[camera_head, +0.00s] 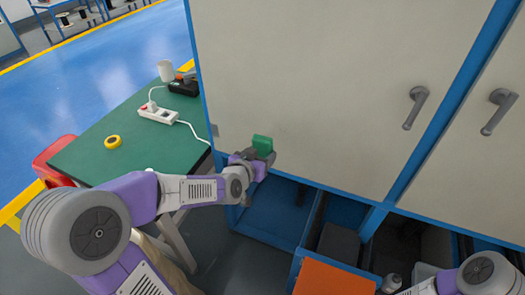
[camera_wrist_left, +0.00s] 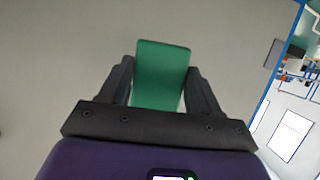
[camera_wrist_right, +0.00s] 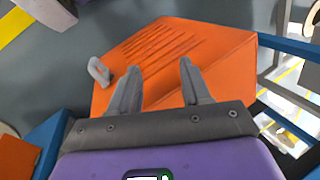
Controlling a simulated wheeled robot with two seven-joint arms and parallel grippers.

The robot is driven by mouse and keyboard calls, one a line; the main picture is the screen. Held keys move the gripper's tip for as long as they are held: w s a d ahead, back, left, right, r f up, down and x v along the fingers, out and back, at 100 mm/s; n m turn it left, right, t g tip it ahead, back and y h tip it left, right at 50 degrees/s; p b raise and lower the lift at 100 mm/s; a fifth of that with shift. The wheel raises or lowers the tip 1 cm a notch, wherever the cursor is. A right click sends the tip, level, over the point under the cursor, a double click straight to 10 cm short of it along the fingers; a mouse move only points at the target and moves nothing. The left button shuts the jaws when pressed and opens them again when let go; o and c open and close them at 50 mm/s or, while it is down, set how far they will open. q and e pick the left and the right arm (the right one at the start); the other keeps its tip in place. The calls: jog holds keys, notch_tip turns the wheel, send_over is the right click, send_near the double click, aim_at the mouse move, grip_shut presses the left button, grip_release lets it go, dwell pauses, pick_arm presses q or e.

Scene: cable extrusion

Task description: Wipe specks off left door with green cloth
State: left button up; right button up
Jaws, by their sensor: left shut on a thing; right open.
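My left gripper (camera_head: 262,160) is shut on the green cloth (camera_head: 263,145), a small block-like piece. It is at the lower left part of the pale left door (camera_head: 300,90). In the left wrist view the cloth (camera_wrist_left: 162,72) sits between the two fingers with the door's surface behind it; whether it touches the door I cannot tell. No specks can be made out on the door. In the right wrist view my right gripper (camera_wrist_right: 160,85) is open and empty above an orange drawer front or panel (camera_wrist_right: 190,50). In the head view its fingers are out of frame.
A grey handle (camera_head: 415,108) sticks out of the left door. A green table (camera_head: 120,140) at the left bears a power strip (camera_head: 158,113) and yellow tape (camera_head: 113,141). A red stool (camera_head: 55,160) stands beside it. Open blue compartments (camera_head: 275,213) lie below the door.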

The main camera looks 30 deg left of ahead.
aim_at(287, 136)
dwell(0.6)
pick_arm(q)
jog(key=shift+w+a+f+b, duration=0.1)
jog(key=shift+w+b, duration=0.15)
jog(key=shift+w, duration=0.95)
jog(key=shift+w+a+b, duration=0.1)
jog(key=shift+w+b, duration=0.1)
jog(key=shift+w, duration=2.05)
jog(key=shift+w, duration=1.05)
jog(key=shift+d+r+p, duration=0.2)
jog(key=shift+d+p, duration=0.55)
jog(key=shift+d, duration=0.1)
jog(key=shift+d+p, duration=0.6)
jog(key=shift+d, duration=0.35)
jog(key=shift+d+f, duration=0.1)
jog(key=shift+d, duration=0.05)
jog(key=shift+w, duration=0.15)
